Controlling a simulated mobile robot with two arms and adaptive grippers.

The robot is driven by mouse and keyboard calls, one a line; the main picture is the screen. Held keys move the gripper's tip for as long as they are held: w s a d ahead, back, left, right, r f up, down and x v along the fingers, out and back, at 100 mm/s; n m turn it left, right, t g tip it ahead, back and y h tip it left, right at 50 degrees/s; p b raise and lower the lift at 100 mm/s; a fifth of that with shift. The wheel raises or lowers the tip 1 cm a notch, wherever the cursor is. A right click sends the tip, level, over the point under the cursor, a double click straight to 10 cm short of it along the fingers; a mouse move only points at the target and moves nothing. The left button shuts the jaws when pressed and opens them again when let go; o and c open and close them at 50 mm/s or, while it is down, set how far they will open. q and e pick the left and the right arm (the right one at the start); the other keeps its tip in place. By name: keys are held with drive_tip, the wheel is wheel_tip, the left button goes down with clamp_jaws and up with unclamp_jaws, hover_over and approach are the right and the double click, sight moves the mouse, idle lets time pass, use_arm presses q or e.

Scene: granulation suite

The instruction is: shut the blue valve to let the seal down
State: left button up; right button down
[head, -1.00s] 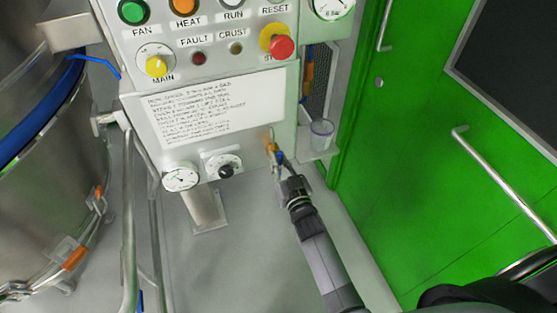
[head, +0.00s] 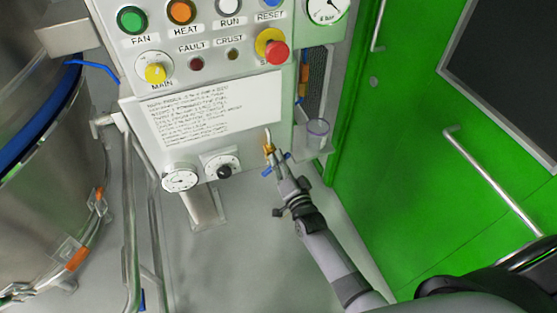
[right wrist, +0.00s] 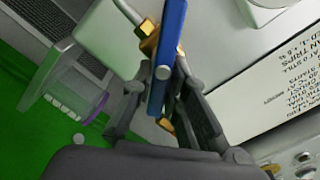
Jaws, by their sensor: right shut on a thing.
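The blue valve's lever (head: 267,172) sits on a brass fitting (head: 268,149) at the lower right of the control panel. The lever lies across the line of the thin pipe. In the right wrist view the blue lever (right wrist: 172,35) stands between the fingers, with brass (right wrist: 148,38) beside it. My right gripper (head: 278,164) is shut on the lever; its fingers hide part of it. A blue band (head: 42,127) runs around the steel vessel at the left; I cannot tell whether it is the seal. My left gripper is not in view.
The panel carries buttons, a red stop knob (head: 276,52), a small gauge (head: 180,178) and a black-knobbed regulator (head: 223,171). A clear cup (head: 317,132) sits on a bracket close right of the valve. A green door (head: 420,160) stands right.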

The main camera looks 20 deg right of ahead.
drive_tip(key=m, duration=0.3)
drive_tip(key=shift+d+f+m+b, duration=0.3)
drive_tip(key=shift+f+b, duration=0.05)
drive_tip(key=shift+b, duration=0.05)
drive_tip(key=shift+f+m+b, duration=0.25)
drive_tip(key=shift+m+b, duration=0.3)
drive_tip(key=shift+m, duration=1.15)
drive_tip(key=c, duration=1.6)
unclamp_jaws()
drive_tip(key=shift+o, duration=0.3)
drive_tip(key=s, duration=1.2)
drive_tip(key=shift+d, duration=0.15)
